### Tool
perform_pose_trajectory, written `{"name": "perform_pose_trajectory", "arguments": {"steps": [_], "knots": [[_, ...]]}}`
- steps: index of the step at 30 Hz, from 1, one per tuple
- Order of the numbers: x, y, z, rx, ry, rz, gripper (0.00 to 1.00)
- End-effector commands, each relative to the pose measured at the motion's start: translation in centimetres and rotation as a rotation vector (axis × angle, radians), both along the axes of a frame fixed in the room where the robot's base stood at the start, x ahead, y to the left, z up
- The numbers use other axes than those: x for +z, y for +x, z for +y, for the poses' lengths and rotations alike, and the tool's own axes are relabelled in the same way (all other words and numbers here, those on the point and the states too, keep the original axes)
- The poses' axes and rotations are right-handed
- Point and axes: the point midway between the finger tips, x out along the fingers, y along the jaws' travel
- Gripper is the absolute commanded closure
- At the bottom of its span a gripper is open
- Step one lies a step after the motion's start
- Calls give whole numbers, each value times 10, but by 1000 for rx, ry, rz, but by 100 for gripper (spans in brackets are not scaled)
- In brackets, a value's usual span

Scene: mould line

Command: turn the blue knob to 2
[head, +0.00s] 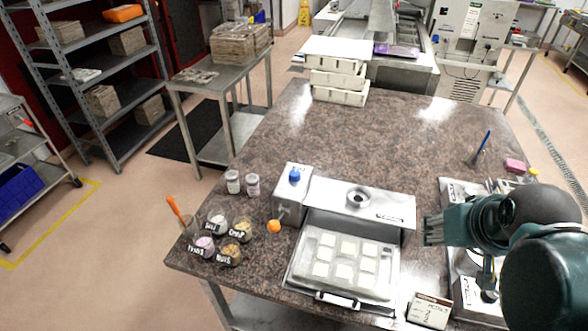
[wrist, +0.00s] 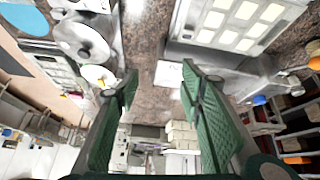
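The blue knob (head: 295,175) sits on top of the left end block of a steel machine (head: 335,203) on the worktop. In the wrist view the blue knob (wrist: 260,100) shows small at the right, beyond one finger. Its markings and pointer are too small to read. My gripper (head: 430,231) is right of the machine's right end, well apart from the knob. In the wrist view my gripper (wrist: 159,73) has its two green fingers spread, with nothing between them.
A mould tray (head: 314,286) with pale squares stands in front of the machine. Labelled jars (head: 240,229) and an orange ball (head: 274,226) are left of it. A sign card (head: 430,311) stands at the front. White boxes (head: 338,75) are stacked behind.

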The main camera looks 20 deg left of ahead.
Motion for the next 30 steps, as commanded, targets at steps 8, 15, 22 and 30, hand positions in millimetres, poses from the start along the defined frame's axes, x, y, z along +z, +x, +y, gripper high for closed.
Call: {"name": "perform_pose_trajectory", "arguments": {"steps": [8,15,22,30], "knots": [[22,35,31,127,-47,53,62],[34,64,61,237,-88,99,62],[41,91,92,344,-126,141,62],[45,121,133,470,-172,188,62]]}}
